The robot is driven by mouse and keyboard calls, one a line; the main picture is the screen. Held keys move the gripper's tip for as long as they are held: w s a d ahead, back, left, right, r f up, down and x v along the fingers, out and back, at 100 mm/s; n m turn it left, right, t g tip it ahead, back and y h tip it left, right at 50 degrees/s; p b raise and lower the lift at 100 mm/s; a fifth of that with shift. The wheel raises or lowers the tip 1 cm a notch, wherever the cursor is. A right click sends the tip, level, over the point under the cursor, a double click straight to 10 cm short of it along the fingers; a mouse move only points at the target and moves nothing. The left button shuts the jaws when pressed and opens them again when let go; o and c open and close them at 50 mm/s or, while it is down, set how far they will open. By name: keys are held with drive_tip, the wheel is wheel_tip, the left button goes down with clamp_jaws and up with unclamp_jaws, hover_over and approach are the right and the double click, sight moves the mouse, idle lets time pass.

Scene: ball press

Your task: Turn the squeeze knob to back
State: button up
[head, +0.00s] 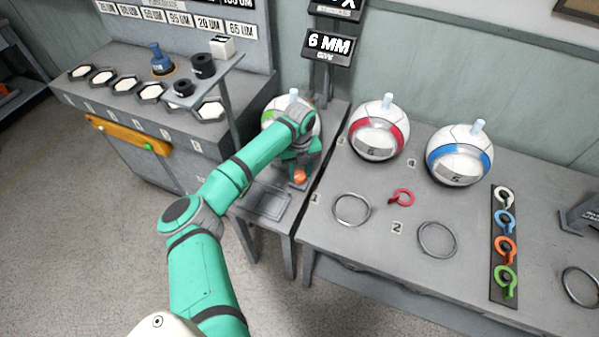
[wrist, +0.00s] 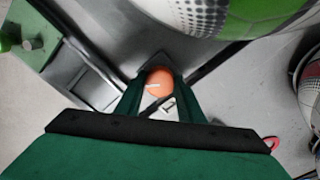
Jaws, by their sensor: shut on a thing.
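The orange squeeze knob (head: 299,177) is low on the front of the narrow stand, under the ball with green panels. The fingers hide part of the knob's rim. The green-panelled ball (wrist: 215,15) fills the top of the wrist view.
A red-banded ball (head: 378,133) and a blue-banded ball (head: 459,155) stand on the right table. A shelf post (head: 231,115) stands left of my forearm.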

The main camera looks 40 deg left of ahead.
sight(299, 174)
drive_tip(key=n, duration=0.6)
drive_tip(key=shift+a+r+n, duration=0.1)
drive_tip(key=shift+n, duration=0.3)
idle(0.4)
drive_tip(key=o, duration=1.1)
drive_tip(key=shift+c, duration=0.2)
wheel_tip(299, 174, up, 11)
